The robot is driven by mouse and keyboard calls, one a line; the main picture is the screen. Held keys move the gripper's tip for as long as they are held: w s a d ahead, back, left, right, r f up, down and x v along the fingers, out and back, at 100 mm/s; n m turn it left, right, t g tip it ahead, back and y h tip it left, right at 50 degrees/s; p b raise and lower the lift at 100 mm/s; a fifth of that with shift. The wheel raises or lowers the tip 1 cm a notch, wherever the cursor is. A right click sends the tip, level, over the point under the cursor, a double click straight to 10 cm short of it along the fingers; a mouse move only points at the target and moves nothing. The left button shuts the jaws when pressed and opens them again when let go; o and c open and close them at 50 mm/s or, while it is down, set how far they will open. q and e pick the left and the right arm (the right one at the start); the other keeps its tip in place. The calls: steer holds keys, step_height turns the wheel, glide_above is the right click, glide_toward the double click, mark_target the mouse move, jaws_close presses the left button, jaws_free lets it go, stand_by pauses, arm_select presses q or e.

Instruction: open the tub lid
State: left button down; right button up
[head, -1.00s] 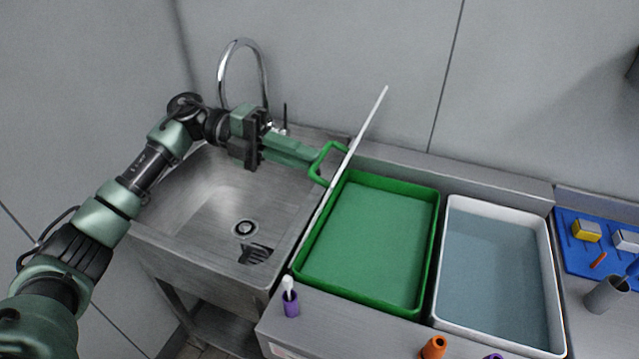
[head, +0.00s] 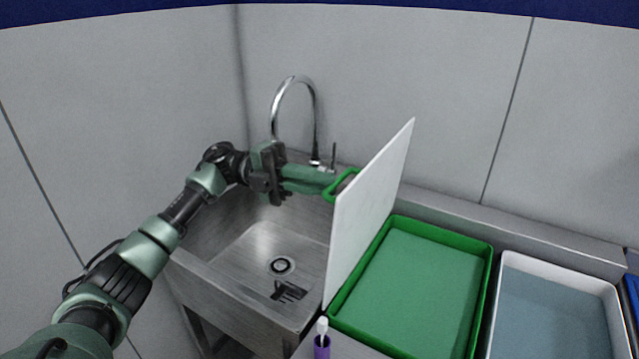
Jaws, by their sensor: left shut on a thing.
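The green tub (head: 484,285) stands on the counter right of the sink, its inside uncovered. Its white lid (head: 370,208) stands up steeply along the tub's left edge, with its broad white face toward the tub. A green handle (head: 343,183) sticks out from the lid's left side, partly hidden behind the lid. My left gripper (head: 331,184) is shut on this handle, over the back of the sink; its fingertips are partly hidden. My right gripper is not in view.
A steel sink (head: 243,252) with a tall curved tap (head: 296,85) lies under my left arm. A white tub (head: 562,262) stands right of the green tub. A purple bottle (head: 322,345) with a white top stands at the front.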

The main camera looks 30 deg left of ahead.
arm_select(q)
steer(key=c, duration=1.5)
jaws_free()
steer(key=a, duration=0.2)
steer(key=a+b, duration=0.1)
steer(key=a, duration=0.2)
steer(key=a+f+b, duration=0.1)
steer(key=a, duration=0.1)
steer(key=shift+w+a, duration=0.35)
steer(key=shift+w, duration=0.05)
